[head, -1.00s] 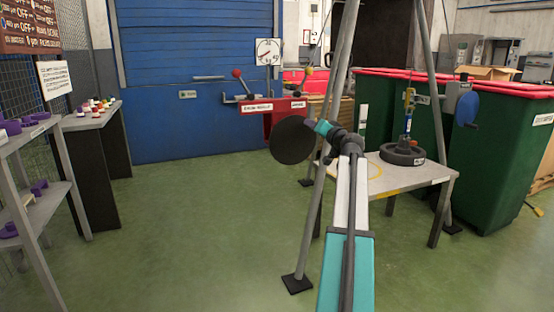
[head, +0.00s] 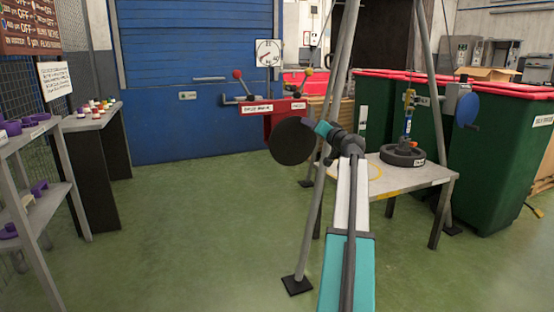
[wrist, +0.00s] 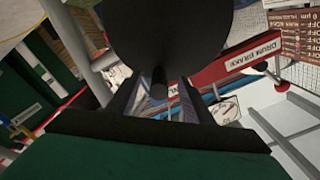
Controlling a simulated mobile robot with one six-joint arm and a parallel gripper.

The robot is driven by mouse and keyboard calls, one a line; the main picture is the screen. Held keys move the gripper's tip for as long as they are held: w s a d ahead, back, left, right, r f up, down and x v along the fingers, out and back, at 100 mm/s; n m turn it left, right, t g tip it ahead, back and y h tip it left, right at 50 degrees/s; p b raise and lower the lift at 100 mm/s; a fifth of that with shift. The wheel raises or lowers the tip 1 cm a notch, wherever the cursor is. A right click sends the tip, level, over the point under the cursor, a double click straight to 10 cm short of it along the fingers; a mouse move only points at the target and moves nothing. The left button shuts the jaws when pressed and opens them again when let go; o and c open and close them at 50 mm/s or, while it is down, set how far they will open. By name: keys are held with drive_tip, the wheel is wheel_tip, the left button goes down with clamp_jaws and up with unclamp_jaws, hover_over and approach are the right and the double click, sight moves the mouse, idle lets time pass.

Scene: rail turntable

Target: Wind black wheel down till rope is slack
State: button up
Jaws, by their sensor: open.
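The black wheel (head: 292,141), a dark disc, stands in front of the red box in the head view. In the wrist view the wheel (wrist: 165,30) fills the top centre. My gripper (wrist: 160,98) is open, its two dark fingers on either side of a short black peg (wrist: 158,85) below the disc. I cannot tell whether they touch it. In the head view my gripper is mostly hidden at the wheel's right edge. A yellow hook with a blue and orange part (head: 409,112) hangs over a black ring-shaped weight (head: 403,156) on the table. The rope's tension is unclear.
A red box (head: 284,108) labelled drum brake carries levers with red and yellow knobs. A dial (head: 268,53) stands above it. Grey tripod legs (head: 318,190) stand close to my arm. A blue disc (head: 467,109) is on the right leg. The left floor is clear.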

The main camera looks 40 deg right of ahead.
drive_tip(key=v, duration=0.7)
drive_tip(key=shift+s, duration=0.3)
idle(0.6)
drive_tip(key=shift+a, duration=0.1)
